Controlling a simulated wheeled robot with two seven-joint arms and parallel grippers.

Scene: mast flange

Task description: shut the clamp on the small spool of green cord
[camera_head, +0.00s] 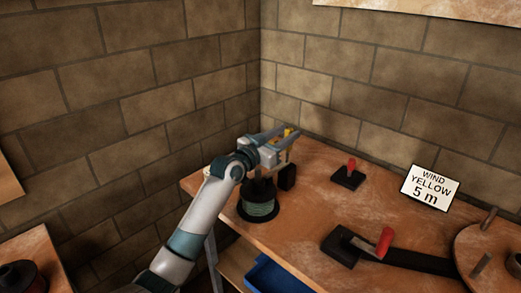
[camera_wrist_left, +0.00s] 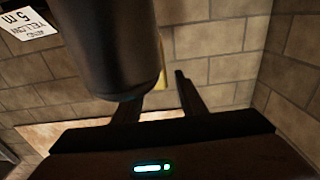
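The small spool of green cord (camera_head: 259,208) stands near the left end of the bench, with a dark top. A dark block (camera_head: 288,177) is just right of it, perhaps part of its clamp. My left gripper (camera_head: 283,139) is above the spool and a little to its right. A small yellow piece (camera_head: 289,131) shows at its fingers, possibly the clamp handle. In the left wrist view the fingers (camera_wrist_left: 160,100) stand apart, with a yellow strip (camera_wrist_left: 162,72) visible beyond the gap. A dark cylinder covers part of one finger. My right gripper is out of view.
Red-handled clamps stand on the bench, one at the back (camera_head: 350,174) and one in front (camera_head: 362,243). A sign (camera_head: 430,187) reads "WIND YELLOW 5 m". A wooden disc with pegs (camera_head: 470,248) is at the right. Brick walls close off the corner behind.

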